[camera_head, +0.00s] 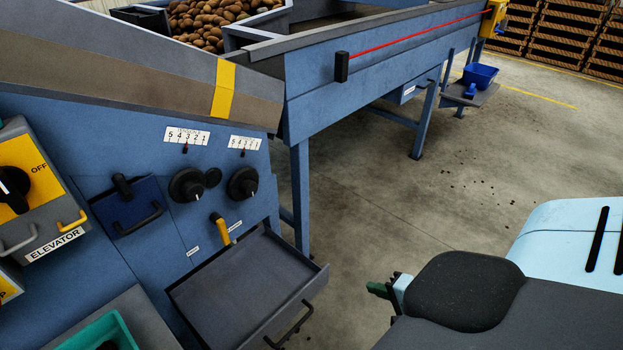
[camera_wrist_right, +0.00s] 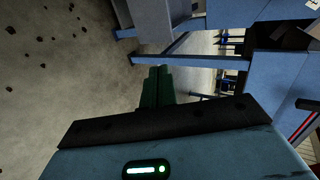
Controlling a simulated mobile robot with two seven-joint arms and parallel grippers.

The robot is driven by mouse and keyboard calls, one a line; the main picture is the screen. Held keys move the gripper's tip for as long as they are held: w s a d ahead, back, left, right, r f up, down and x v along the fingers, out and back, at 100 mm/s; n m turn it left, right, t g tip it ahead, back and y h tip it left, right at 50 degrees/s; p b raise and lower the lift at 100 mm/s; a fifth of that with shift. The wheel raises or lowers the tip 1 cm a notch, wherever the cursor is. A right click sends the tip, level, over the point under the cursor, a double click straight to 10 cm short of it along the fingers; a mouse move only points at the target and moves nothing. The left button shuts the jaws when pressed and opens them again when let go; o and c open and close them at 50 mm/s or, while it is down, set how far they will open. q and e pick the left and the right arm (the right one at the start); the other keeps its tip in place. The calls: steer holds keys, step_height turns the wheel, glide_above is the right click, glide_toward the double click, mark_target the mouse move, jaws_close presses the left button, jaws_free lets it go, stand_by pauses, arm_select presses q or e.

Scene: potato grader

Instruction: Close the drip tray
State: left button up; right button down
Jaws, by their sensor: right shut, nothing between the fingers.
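The drip tray (camera_head: 240,295), a dark grey drawer with a dark bar handle (camera_head: 289,326) on its front, sticks out of the lower part of the blue machine panel. It is open and its inside looks empty. My right gripper (camera_head: 378,289) is to the right of the tray, apart from it, over the concrete floor. Its green fingers are shut with nothing between them; they also show in the right wrist view (camera_wrist_right: 158,84). I cannot make out the tray in the wrist view. My left gripper is not in view.
Above the tray are black knobs (camera_head: 187,185), a yellow lever (camera_head: 221,229) and a small blue flap (camera_head: 129,206). A teal bin (camera_head: 107,332) stands at lower left. Blue machine legs (camera_head: 301,200) rise behind the tray. The floor (camera_head: 400,215) to the right is open.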

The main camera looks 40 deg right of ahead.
steer(key=shift+w, duration=0.15)
steer(key=b, duration=0.2)
glide_toward(328, 268)
step_height(328, 268, down, 3)
steer(key=w, duration=0.3)
steer(key=shift+w+a, duration=0.25)
steer(key=shift+w, duration=0.15)
steer(key=shift+w+f, duration=0.1)
steer(key=shift+w, duration=0.7)
